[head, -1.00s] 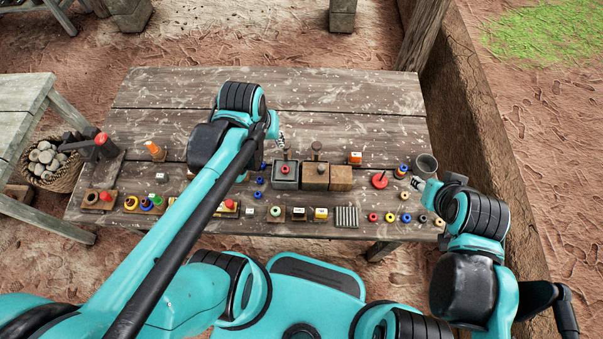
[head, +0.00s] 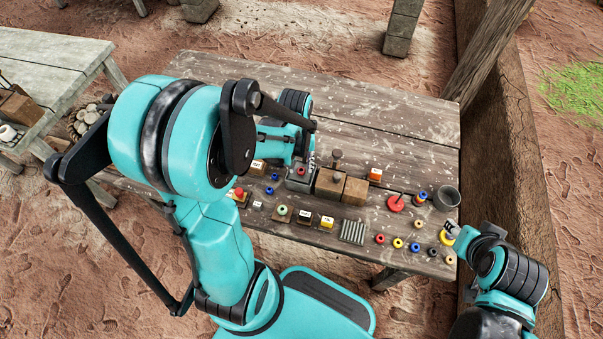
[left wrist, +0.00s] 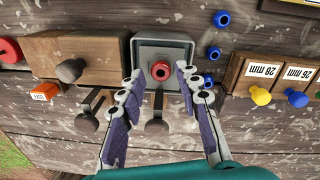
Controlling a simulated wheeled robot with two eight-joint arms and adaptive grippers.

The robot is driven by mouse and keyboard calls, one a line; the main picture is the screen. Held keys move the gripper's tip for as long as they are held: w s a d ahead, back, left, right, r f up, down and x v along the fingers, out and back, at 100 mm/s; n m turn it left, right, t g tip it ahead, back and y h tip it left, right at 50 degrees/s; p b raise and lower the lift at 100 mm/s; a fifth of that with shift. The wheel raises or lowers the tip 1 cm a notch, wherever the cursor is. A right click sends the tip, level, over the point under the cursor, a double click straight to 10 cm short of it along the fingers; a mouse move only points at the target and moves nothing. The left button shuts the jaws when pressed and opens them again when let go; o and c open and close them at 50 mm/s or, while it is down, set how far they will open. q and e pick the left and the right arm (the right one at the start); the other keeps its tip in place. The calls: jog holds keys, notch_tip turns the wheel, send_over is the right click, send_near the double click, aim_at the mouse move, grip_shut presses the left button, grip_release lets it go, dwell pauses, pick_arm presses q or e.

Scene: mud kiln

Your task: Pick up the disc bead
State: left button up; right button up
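A round red bead with a dark hole (left wrist: 160,70) sits in the grey square-rimmed box (left wrist: 177,47); which bead is the disc bead I cannot tell for sure. In the head view the red bead (head: 300,171) shows at the grey box (head: 297,184). My left gripper (left wrist: 154,82) is open and empty, its fingers apart on either side of the box's near part; in the head view it (head: 309,160) hangs by the box, partly hidden by my arm. My right gripper (head: 450,230) is at the table's right edge by a yellow ring (head: 446,238); its finger gap is too small to judge.
Wooden boxes with a knob (head: 330,184) stand right of the grey box. Blue beads (left wrist: 222,19) lie loose nearby. Labelled blocks (left wrist: 259,71), a ribbed plate (head: 353,232), several coloured beads (head: 398,243) and a grey cup (head: 447,198) share the table. The back right is clear.

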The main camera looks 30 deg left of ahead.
pick_arm(q)
notch_tip(320, 180, down, 2)
jog(key=shift+w, duration=0.1)
jog(key=shift+r, duration=0.1)
jog(key=c, duration=0.6)
jog(key=shift+r, duration=0.1)
